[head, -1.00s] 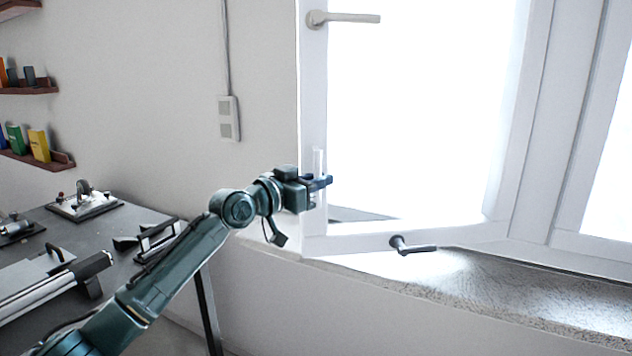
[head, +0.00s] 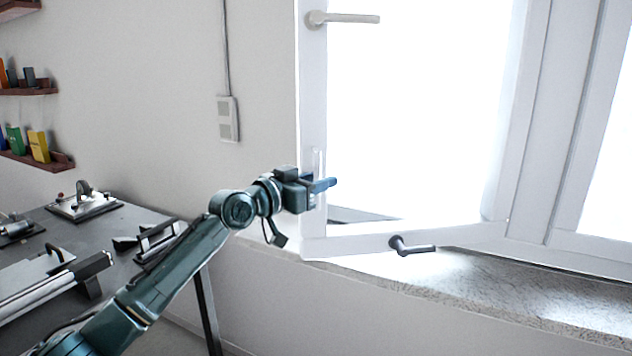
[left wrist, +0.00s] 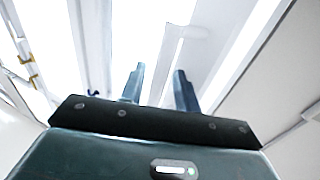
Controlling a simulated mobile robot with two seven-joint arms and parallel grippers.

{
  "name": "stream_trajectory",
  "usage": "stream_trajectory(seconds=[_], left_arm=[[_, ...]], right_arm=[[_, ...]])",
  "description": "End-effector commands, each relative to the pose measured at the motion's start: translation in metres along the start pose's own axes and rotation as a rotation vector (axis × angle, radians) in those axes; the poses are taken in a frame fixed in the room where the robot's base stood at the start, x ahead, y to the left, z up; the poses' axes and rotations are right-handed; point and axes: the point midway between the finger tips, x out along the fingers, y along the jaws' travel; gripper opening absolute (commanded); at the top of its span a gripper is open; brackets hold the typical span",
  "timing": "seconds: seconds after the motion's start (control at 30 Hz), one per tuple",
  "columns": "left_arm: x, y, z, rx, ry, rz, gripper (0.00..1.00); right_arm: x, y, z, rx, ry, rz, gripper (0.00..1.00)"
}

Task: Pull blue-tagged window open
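The window sash (head: 313,215) is white-framed and stands swung inward at an angle, its free edge on the left. A pale upright pull handle (head: 317,163) is on that free edge; it also shows in the left wrist view (left wrist: 172,62). My left gripper (head: 323,186) is at this edge, just below the handle's visible top. In the left wrist view its two fingers (left wrist: 158,85) are apart, with the handle's bar between them; contact cannot be told. A small blue spot (left wrist: 92,93) shows there, left of the fingers. My right gripper is not in view.
A grey lever handle (head: 410,246) sits low by the sash, above the stone sill (head: 470,280). A pale lever (head: 343,18) is higher up. A dark workbench (head: 130,215) with tools stands left.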

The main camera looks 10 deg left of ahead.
Motion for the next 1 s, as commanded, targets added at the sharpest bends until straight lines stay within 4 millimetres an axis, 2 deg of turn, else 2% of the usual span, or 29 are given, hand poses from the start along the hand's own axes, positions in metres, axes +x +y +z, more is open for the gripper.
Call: stream_trajectory(seconds=[0.13,0.27,0.5,0.7,0.83,1.0], left_arm=[[-0.006,-0.001,0.002,0.0,-0.001,-0.002,0.32],[-0.024,-0.002,0.003,0.002,-0.001,-0.002,0.32],[-0.079,-0.001,0.004,0.004,-0.002,-0.002,0.32],[-0.114,0.0,0.003,0.003,-0.002,-0.001,0.32],[-0.127,0.0,0.002,0.0,-0.001,-0.001,0.32],[-0.132,0.0,0.0,0.0,0.0,0.001,0.32]], right_arm=[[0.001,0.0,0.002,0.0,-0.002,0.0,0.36],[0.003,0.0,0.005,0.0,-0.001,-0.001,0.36],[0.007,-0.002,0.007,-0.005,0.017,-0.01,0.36],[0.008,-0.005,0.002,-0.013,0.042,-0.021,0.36],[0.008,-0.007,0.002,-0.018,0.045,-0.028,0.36],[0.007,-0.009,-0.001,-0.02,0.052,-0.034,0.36]])
